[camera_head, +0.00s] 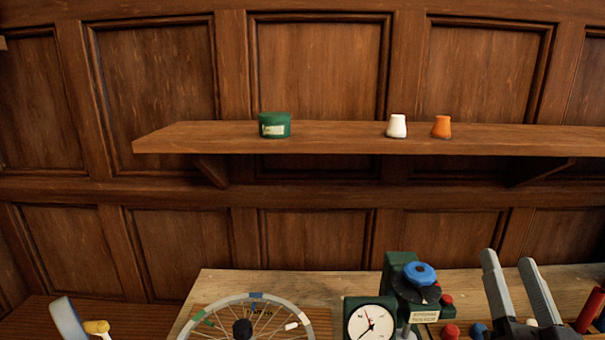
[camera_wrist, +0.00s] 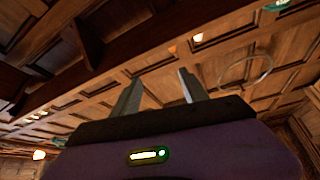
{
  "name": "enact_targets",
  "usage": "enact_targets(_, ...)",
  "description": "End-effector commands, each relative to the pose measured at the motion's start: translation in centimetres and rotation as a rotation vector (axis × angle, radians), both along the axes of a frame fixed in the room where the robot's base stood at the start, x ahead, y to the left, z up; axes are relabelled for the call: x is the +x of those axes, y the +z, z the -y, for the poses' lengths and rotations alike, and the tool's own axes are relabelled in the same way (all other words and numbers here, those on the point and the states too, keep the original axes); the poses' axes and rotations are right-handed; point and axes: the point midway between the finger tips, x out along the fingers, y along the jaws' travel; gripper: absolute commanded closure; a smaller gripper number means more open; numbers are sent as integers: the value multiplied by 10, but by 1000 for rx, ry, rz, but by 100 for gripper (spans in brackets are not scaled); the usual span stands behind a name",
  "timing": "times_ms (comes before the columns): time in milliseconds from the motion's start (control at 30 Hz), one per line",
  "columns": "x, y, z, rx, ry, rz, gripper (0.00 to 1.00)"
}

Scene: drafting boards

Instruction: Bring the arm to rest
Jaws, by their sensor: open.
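My gripper (camera_head: 507,260) stands at the lower right in the head view, its two grey fingers pointing up and spread apart with nothing between them. It is in front of the wooden bench and below the wall shelf. In the wrist view my gripper (camera_wrist: 160,78) also shows two separate fingers with an empty gap, against wood-panelled surfaces. The rest of the arm is mostly outside the head view.
A wooden shelf (camera_head: 340,145) bears a green tin (camera_head: 275,125), a white pot (camera_head: 396,127) and an orange pot (camera_head: 441,127). On the bench (camera_head: 330,282) are a spoked wheel (camera_head: 215,309), a dial (camera_head: 370,322) and a green device with a blue knob (camera_head: 419,273). Red cylinders (camera_head: 590,309) stand right of the gripper.

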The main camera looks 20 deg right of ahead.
Motion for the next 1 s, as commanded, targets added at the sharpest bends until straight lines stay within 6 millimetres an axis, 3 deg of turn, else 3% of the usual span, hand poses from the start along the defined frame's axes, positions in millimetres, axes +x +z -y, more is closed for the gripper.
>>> enact_targets(33, -8, -21, -12, 4, 2, -30, 48)
enact_targets(100, -20, -42, -26, -2, 1, -62, 48)
enact_targets(400, -83, -124, -90, -52, 48, -238, 48)
enact_targets(700, -164, -194, -147, -106, 181, -483, 48)
enact_targets(1000, -240, -247, -177, -124, 331, -729, 48)
